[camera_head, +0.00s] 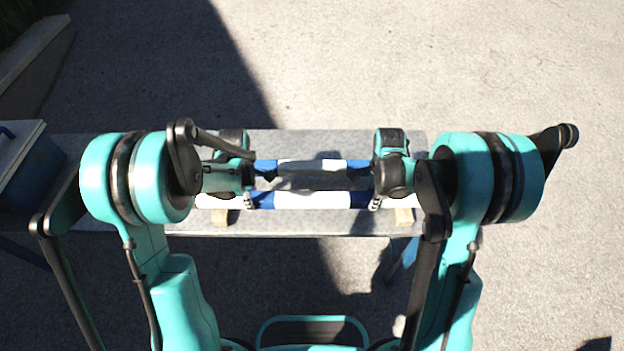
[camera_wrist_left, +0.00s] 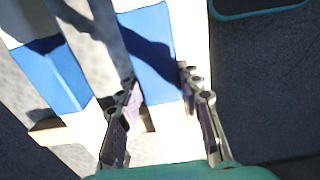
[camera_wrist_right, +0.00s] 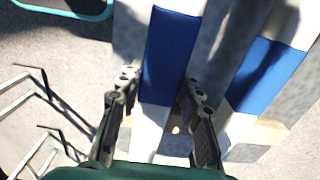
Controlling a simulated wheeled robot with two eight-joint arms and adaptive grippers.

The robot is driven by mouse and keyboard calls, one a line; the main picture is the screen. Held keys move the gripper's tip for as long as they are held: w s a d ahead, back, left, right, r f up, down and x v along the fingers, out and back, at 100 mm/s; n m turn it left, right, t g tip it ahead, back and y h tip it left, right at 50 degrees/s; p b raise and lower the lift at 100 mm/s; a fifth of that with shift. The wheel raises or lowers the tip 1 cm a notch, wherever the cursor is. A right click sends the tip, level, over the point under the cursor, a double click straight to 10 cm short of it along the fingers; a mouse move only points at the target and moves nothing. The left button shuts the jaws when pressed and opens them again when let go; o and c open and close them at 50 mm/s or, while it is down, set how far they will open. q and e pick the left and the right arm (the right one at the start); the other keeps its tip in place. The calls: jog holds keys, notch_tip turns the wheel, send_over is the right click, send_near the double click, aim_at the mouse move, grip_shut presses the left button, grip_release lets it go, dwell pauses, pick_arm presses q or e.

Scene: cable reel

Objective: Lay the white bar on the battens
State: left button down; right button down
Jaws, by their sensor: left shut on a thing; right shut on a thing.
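The white bar (camera_head: 300,200), with a blue band near each hand, lies crosswise in the head view over the grey bench. My left gripper (camera_head: 248,200) is shut on it at the left blue band, and my right gripper (camera_head: 375,202) at the right one. In the left wrist view the bar (camera_wrist_left: 152,50) runs between the fingers; in the right wrist view the bar (camera_wrist_right: 170,60) does too. Wooden battens show at the left (camera_head: 220,217) and right (camera_head: 403,216) below the bar. I cannot tell whether the bar touches them.
A second white-and-blue bar (camera_head: 310,166) runs parallel just behind. The grey bench top (camera_head: 310,222) is clear along its front. A blue bin (camera_head: 38,175) with a grey lid stands at the left. Open pavement lies beyond the bench.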

pick_arm(q)
jog(key=shift+f+b, duration=0.5)
jog(key=shift+f, duration=0.1)
pick_arm(e)
jog(key=shift+f, duration=0.65)
pick_arm(q)
jog(key=c, duration=1)
grip_release()
pick_arm(e)
jog(key=c, duration=1)
grip_release()
jog(key=shift+r, duration=0.1)
pick_arm(q)
jog(key=shift+r, duration=0.1)
notch_tip(320, 180, up, 12)
jog(key=shift+f, duration=0.2)
pick_arm(e)
jog(key=shift+r, duration=0.2)
pick_arm(q)
jog(key=shift+r, duration=0.15)
pick_arm(e)
notch_tip(320, 180, up, 12)
jog(key=shift+f, duration=0.2)
